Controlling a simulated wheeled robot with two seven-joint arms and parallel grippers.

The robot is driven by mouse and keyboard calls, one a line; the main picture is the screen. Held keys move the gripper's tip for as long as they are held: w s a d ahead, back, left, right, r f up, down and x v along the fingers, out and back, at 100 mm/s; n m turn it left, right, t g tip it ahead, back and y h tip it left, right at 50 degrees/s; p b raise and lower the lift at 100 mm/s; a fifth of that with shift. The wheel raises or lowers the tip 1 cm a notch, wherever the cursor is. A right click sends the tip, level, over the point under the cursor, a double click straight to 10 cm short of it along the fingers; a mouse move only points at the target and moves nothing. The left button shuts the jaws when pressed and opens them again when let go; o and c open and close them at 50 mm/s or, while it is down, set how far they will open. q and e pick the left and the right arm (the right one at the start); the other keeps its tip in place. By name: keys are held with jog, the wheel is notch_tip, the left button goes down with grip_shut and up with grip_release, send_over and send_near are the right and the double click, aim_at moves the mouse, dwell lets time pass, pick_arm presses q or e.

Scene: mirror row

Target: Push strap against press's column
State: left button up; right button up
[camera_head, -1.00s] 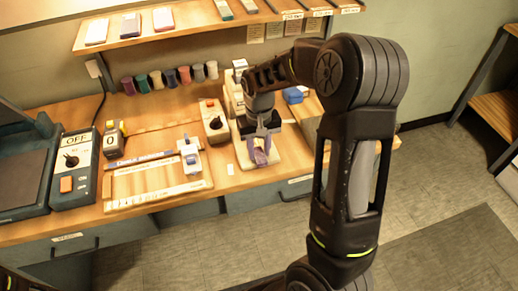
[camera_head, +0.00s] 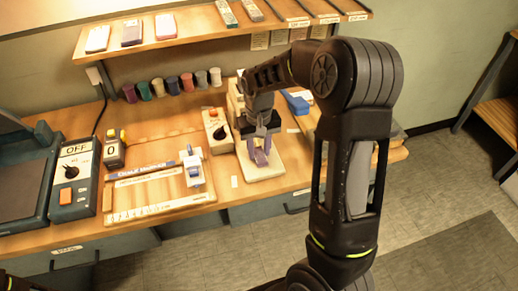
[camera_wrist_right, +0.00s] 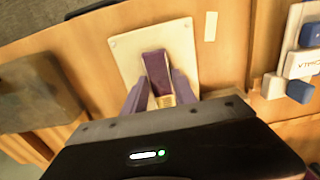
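The purple strap (camera_head: 262,156) is in my right gripper (camera_head: 261,148), over the front of the press's pale base plate (camera_head: 273,170). In the right wrist view, the strap (camera_wrist_right: 156,66) lies between both fingers of the right gripper (camera_wrist_right: 160,88), with a gold-coloured band (camera_wrist_right: 165,101) at its near end. The fingers appear shut on it. Its far end is over the base plate (camera_wrist_right: 128,45); I cannot tell whether it touches. The press's column is mostly hidden behind my right wrist in the head view. My left gripper is not in view.
A control box with a black knob (camera_head: 216,130) stands just left of the press. A wooden jig with a ruler (camera_head: 160,205) and a blue-and-white clamp (camera_head: 193,168) lies further left. A blue object (camera_head: 295,102) sits behind right. Spools line the back below a shelf.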

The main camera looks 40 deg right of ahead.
jog(key=o, duration=0.5)
jog(key=shift+w, duration=0.15)
notch_tip(320, 180, up, 8)
jog(key=shift+f+b, duration=0.1)
jog(key=shift+b, duration=0.25)
dwell(0.5)
